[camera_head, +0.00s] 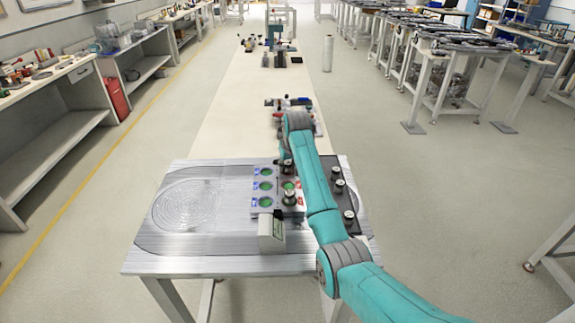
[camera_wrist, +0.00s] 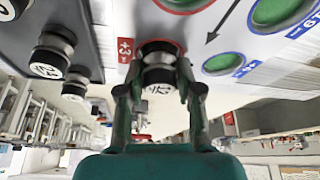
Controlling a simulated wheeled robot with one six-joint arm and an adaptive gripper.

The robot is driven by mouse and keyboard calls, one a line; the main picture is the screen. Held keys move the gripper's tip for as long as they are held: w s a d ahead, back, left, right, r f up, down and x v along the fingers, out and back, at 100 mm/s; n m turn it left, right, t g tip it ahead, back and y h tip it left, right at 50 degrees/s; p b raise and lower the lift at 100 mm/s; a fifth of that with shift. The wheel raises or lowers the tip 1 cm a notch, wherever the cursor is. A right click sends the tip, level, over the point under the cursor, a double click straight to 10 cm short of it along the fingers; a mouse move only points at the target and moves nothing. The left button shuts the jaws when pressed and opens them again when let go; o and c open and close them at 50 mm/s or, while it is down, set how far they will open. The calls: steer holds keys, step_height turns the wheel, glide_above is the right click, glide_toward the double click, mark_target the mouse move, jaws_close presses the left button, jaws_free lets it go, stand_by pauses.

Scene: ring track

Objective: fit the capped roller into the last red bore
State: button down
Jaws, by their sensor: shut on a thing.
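My gripper (camera_wrist: 158,82) is shut on a capped roller (camera_wrist: 158,56), a metal cylinder with dark ends and a white-marked end facing the wrist camera. The roller is at the far red position of the bore plate (camera_wrist: 212,28), beside a red label (camera_wrist: 125,50). It hides the bore there; I cannot tell whether it is above the bore or partly in it. In the head view my gripper (camera_head: 286,164) is partly hidden by my arm. A middle red-rimmed bore (camera_head: 288,186) shows green inside. Another roller (camera_head: 289,198) stands at the near red position.
A dark rack (camera_head: 352,196) to the right holds several rollers (camera_head: 338,187). Blue-rimmed bores (camera_head: 265,186) line the plate's left column. A pale box-shaped block (camera_head: 271,233) stands in front of the plate. The table's left side (camera_head: 185,203) is clear; more items stand farther back.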

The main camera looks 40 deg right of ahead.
steer(key=c, duration=0.8)
jaws_free()
steer(key=shift+f, duration=0.1)
steer(key=shift+o, duration=0.2)
steer(key=shift+r, duration=0.35)
steer(key=v, duration=1.1)
steer(key=shift+r, duration=0.3)
steer(key=shift+s+a, duration=0.1)
